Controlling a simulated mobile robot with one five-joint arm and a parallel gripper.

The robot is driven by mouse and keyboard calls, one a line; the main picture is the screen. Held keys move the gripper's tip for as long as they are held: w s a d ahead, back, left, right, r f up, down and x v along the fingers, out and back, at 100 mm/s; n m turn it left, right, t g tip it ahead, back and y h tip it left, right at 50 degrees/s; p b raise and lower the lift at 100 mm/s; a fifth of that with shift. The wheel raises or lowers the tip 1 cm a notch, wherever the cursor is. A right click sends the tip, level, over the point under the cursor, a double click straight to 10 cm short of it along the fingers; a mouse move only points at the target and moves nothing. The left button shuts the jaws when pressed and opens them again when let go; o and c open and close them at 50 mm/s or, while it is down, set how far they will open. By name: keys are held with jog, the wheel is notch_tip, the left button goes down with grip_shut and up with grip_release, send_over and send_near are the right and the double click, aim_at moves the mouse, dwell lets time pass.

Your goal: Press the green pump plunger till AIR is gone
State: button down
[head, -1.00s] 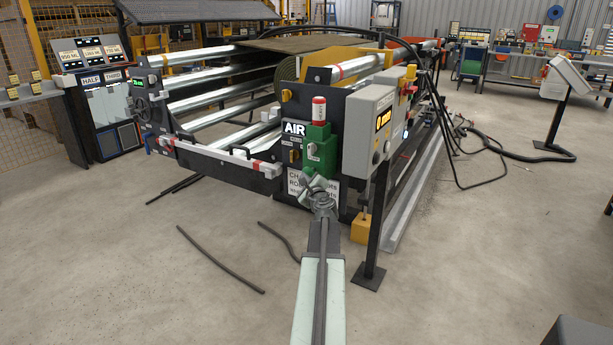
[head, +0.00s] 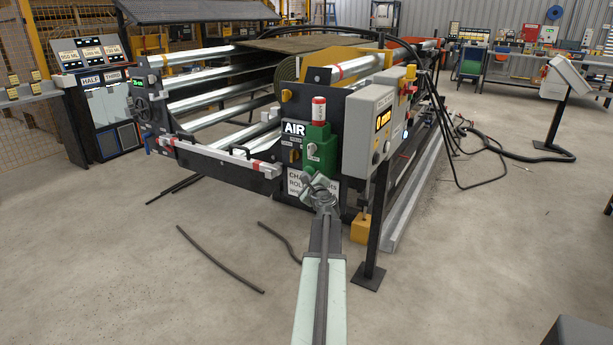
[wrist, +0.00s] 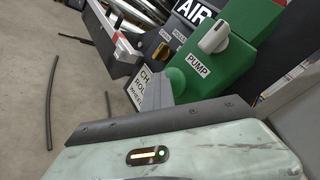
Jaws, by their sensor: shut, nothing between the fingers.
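The green pump (head: 317,145) stands at the near corner of the roll machine, with a red and white cylinder (head: 319,110) on top. The AIR sign (head: 294,129) shows bright white letters left of the pump. My gripper (head: 311,184) is shut and empty, just below the pump front in the head view. In the wrist view its grey fingers (wrist: 177,84) lie below and left of the knob, apart from it.
A grey control box (head: 369,128) on a black post (head: 379,215) stands close right of the pump. A yellow block (head: 361,228) sits low behind the post. Dark hoses (head: 220,260) lie on the floor to the left. Open concrete surrounds my arm.

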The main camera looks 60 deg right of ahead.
jog(key=shift+d, duration=0.5)
jog(key=shift+a, duration=0.15)
dwell(0.4)
jog(key=shift+a, duration=1.6)
jog(key=shift+a, duration=0.1)
jog(key=a, duration=0.4)
jog(key=shift+a, duration=0.4)
